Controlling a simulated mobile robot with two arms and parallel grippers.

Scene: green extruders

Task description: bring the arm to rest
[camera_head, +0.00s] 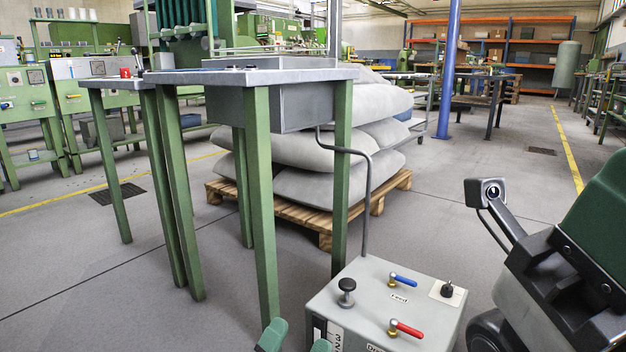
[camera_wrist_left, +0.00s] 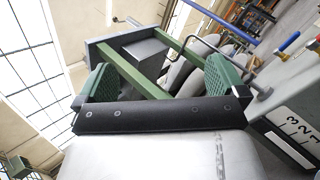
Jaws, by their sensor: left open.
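My left gripper (camera_head: 296,340) shows only as two green fingertips at the bottom edge of the head view, just left of the grey box. In the left wrist view the left gripper (camera_wrist_left: 161,75) has its two green ribbed fingers spread wide on a black base, with nothing between them. My right gripper (camera_head: 575,250) appears to be the large black and green part at the right edge of the head view, with a small camera on a stalk. It is cut off by the frame, so its jaw opening cannot be told.
A grey box (camera_head: 340,318) with blue and red levers stands close in front. Behind it are a green-legged table (camera_head: 290,76) and white sacks (camera_head: 310,185) on a wooden pallet (camera_head: 222,188). A blue post (camera_head: 448,70) stands further back. Floor is clear at left and right of centre.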

